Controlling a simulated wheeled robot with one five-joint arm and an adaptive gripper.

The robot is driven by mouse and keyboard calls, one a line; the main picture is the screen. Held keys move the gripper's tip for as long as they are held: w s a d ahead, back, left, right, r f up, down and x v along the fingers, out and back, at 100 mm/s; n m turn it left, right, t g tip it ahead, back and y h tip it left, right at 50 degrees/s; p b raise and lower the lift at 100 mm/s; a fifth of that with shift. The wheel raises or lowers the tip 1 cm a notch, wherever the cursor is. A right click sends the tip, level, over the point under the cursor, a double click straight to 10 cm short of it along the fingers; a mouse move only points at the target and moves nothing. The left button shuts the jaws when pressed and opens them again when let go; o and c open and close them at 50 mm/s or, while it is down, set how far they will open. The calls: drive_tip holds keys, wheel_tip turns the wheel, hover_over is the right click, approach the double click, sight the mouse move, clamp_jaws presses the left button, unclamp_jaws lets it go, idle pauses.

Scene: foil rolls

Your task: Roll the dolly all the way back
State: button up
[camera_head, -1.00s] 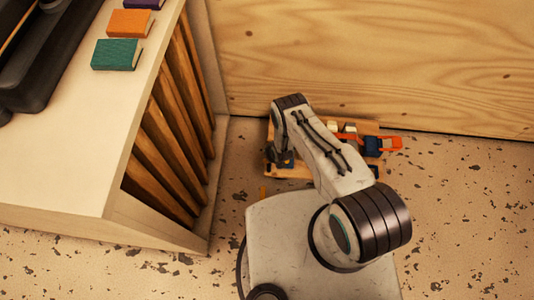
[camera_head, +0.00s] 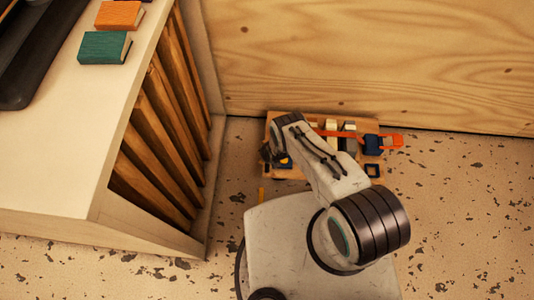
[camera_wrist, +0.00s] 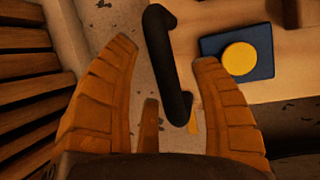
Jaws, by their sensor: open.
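The dolly (camera_head: 369,123) is a low wooden platform on the floor beside the plywood wall, loaded with several small items. My arm covers part of its left side in the head view. In the wrist view, a black bar handle (camera_wrist: 166,65) runs between the fingers of my gripper (camera_wrist: 165,52). The fingers are open, with gaps on both sides of the handle. The dolly's pale deck (camera_wrist: 235,22) carries a dark blue block with a yellow disc (camera_wrist: 239,58) right of the handle. My gripper is mostly hidden in the head view.
A white cabinet with brown slats (camera_head: 160,135) stands close on the left, with an orange book (camera_head: 119,15) and a green book (camera_head: 104,47) on top. The plywood wall (camera_head: 400,60) closes the back. Speckled floor on the right is clear.

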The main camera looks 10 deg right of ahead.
clamp_jaws()
idle(0.7)
